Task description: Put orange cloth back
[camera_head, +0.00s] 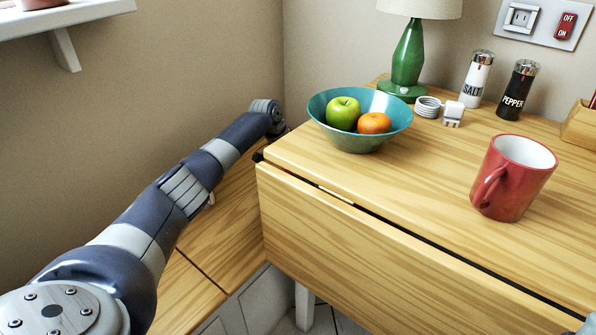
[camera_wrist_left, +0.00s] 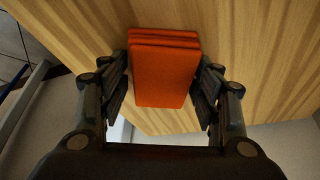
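The orange cloth (camera_wrist_left: 163,78) shows in the left wrist view as a folded stack of layers against a wooden surface. My left gripper (camera_wrist_left: 163,62) has its fingers spread apart, one on each side of the cloth. Narrow gaps show along the cloth's sides lower down; near the fingertips I cannot tell whether they touch it. In the head view my left arm reaches past the table's left end, and its gripper and the cloth are hidden there. My right gripper is not in view.
The wooden table (camera_head: 420,190) holds a teal bowl (camera_head: 345,140) with fruit, a red mug (camera_head: 508,180), a green lamp (camera_head: 408,60), a coiled white charger (camera_head: 440,108), a salt shaker (camera_head: 476,80) and a pepper shaker (camera_head: 517,92). A lower wooden surface (camera_head: 225,225) lies left of it.

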